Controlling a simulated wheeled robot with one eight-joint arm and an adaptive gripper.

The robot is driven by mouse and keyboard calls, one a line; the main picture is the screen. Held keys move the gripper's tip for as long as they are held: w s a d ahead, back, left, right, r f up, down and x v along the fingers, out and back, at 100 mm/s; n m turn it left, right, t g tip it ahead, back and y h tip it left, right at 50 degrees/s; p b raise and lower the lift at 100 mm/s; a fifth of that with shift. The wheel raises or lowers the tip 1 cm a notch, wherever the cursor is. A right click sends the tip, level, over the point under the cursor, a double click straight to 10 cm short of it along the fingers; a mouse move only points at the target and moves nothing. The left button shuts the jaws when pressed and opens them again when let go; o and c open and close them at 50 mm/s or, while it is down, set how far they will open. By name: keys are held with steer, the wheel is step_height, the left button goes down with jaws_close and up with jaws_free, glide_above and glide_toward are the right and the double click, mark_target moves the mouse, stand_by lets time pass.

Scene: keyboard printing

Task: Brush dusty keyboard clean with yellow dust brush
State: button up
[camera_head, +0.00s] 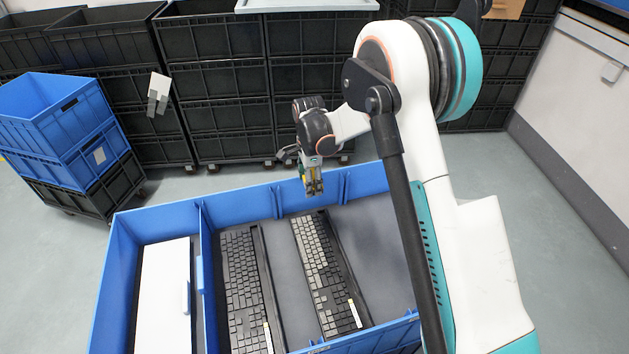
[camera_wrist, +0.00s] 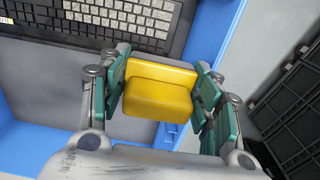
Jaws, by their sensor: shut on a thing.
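My gripper (camera_head: 314,188) is shut on the yellow dust brush (camera_wrist: 160,92). In the wrist view the brush's yellow block sits between the two green-padded fingers; its bristles are hidden. In the head view the gripper is above the far end of the right keyboard (camera_head: 325,272), near the far wall of the blue bin, with only a little yellow showing. That keyboard's keys look pale grey, as they also do in the wrist view (camera_wrist: 125,18). A darker-keyed left keyboard (camera_head: 243,285) lies parallel to it. Whether the brush touches anything cannot be told.
The blue bin (camera_head: 158,221) has raised walls and a divider. A white panel (camera_head: 163,295) lies in its left compartment, with a blue handle-like piece beside it. Stacked black crates (camera_head: 225,130) stand behind, blue crates (camera_head: 60,120) at left. Grey floor is free at right.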

steer(key=b, duration=0.4)
glide_toward(302, 220)
steer(key=d, duration=0.1)
steer(key=d+f, duration=0.1)
steer(key=d, duration=0.1)
steer(key=shift+w+f, duration=0.3)
steer(key=shift+w, duration=0.05)
steer(key=shift+f+b, duration=0.15)
steer(key=shift+b, duration=0.15)
steer(key=shift+f+b, duration=0.3)
steer(key=shift+f, duration=0.05)
steer(key=shift+f+b, duration=1.5)
steer(key=shift+f, duration=0.5)
steer(key=shift+s+a, duration=0.15)
steer(key=shift+a, duration=0.55)
steer(key=shift+s+a, duration=0.15)
steer(key=shift+a, duration=0.55)
